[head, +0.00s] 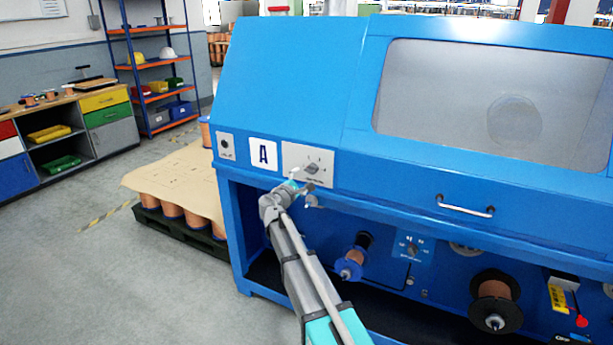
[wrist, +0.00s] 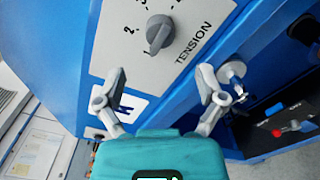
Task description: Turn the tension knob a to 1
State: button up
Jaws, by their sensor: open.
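In the head view my gripper (head: 302,190) is just below the plate.
A second dial (head: 412,249) sits lower on the machine, by copper spools (head: 495,300). A door handle (head: 465,207) juts out at right. A pallet of spools (head: 180,212) stands left of the machine. The floor at left is clear.

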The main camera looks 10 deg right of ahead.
jog(key=shift+v, duration=2.15)
jog(key=s+d+f+m+g+y, duration=0.1)
jog(key=s+d+f+m+g, duration=0.4)
jog(key=s, duration=0.3)
jog(key=s+d+f+m+g+y, duration=0.1)
jog(key=s+d+f+m+g, duration=0.35)
jog(key=s+f+m, duration=0.35)
jog(key=s+a+f+m+g+y, duration=0.1)
jog(key=s+f+m+g+y, duration=0.2)
jog(key=s, duration=0.6)
jog(key=s+a+f+g+y, duration=0.2)
jog(key=s+y, duration=0.3)
jog(key=s, duration=0.3)
notch_tip(320, 180, up, 15)
jog(key=s+m+p, duration=0.1)
jog(key=s+p, duration=0.1)
jog(key=p, duration=1.3)
jog(key=shift+a+y, duration=0.3)
jog(key=shift+a, duration=0.05)
